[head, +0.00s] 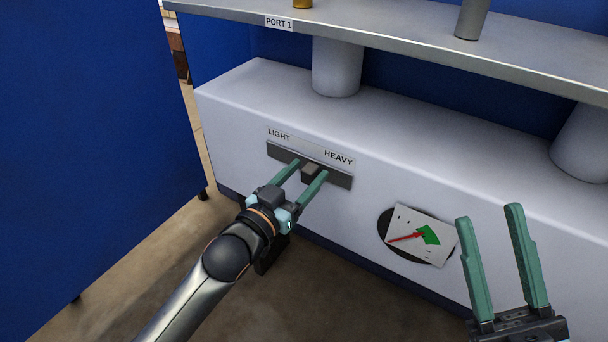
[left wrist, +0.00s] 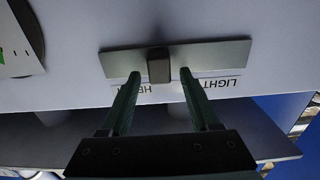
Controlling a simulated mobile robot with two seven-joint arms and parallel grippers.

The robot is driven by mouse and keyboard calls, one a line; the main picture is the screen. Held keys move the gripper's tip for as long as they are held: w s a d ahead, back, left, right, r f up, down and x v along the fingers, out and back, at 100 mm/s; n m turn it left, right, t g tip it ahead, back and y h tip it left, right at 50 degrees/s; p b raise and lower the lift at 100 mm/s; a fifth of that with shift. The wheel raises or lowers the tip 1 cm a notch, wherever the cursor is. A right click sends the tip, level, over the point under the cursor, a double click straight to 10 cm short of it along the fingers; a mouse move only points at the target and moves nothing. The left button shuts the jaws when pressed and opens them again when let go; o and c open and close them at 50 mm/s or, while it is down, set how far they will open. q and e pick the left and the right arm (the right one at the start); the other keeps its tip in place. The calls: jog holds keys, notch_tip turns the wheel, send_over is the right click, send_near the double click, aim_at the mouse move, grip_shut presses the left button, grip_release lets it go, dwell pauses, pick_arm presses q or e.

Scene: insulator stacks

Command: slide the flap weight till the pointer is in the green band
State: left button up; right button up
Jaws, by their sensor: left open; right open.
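The flap weight (head: 311,172) is a small dark block on a grey slide track (head: 341,180), under a label reading LIGHT at left and HEAVY at right. It sits near the middle of the track. My left gripper (head: 312,168) is open, its green fingers on either side of the block. In the left wrist view the block (left wrist: 158,66) is between the fingertips (left wrist: 160,74), with gaps visible. The dial (head: 418,237) has a red pointer (head: 404,238) aimed to the lower left, outside the green band (head: 429,235). My right gripper (head: 488,213) is open and empty at the lower right.
The track and dial are on the front of a long white cabinet (head: 240,100). A grey shelf (head: 400,42) marked PORT 1 runs above it, on thick round columns (head: 337,68). A blue panel (head: 90,130) stands at left. Bare floor lies in front.

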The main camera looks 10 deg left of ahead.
pick_arm(q)
jog(key=shift+c, duration=0.2)
grip_shut()
dwell(1.1)
